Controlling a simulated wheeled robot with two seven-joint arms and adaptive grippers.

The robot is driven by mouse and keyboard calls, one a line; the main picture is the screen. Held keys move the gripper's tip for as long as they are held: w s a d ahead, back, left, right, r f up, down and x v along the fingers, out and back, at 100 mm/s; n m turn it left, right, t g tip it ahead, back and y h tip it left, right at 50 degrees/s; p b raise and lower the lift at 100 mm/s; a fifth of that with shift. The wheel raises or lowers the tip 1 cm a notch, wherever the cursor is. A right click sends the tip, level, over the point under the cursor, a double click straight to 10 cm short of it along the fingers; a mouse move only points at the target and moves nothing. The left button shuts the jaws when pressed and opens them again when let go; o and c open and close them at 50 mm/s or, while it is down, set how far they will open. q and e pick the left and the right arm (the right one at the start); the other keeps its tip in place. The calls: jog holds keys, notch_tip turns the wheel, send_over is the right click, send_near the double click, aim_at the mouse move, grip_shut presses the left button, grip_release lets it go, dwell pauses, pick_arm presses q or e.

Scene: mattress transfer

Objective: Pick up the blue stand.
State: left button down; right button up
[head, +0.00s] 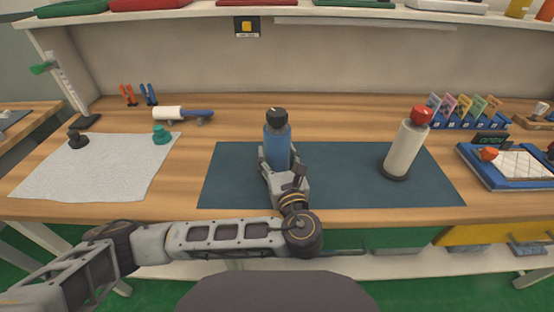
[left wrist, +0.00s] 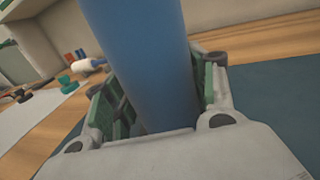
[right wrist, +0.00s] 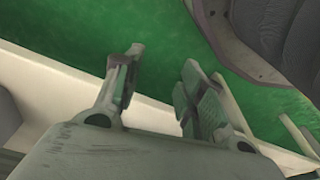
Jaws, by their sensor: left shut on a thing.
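A blue cylinder (head: 277,146) with a black top stands upright over the dark mat. My left gripper (head: 277,168) is shut around its lower part, and the cylinder (left wrist: 145,60) fills the space between the fingers in the left wrist view. Its base is hidden by the gripper, so I cannot tell whether it touches the mat. A blue rack (head: 465,124) holding several coloured cards stands at the back right, away from my left gripper. My right gripper (right wrist: 162,80) is open and empty over the green floor and a pale ledge; it is not in the head view.
A white cylinder (head: 404,150) with a red top stands on the right of the dark blue mat (head: 226,180). A blue tray (head: 474,175) lies at the right. A pale cloth (head: 95,170) with small items and a white-and-blue roller (head: 172,113) are at the left.

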aim_at(278, 127)
pick_arm(q)
jog(key=shift+r, duration=0.15)
jog(key=shift+r, duration=0.6)
notch_tip(278, 127, up, 6)
jog(key=shift+r+p, duration=0.2)
jog(key=shift+p, duration=0.7)
jog(key=shift+r, duration=1.15)
pick_arm(e)
notch_tip(278, 127, down, 6)
jog(key=s+d, duration=0.1)
jog(key=d, duration=0.1)
jog(key=shift+s, duration=0.35)
pick_arm(q)
jog(key=shift+f+b, duration=0.9)
jog(key=shift+f, duration=3.75)
pick_arm(e)
jog(key=shift+d+f, duration=0.1)
jog(key=shift+f, duration=1.15)
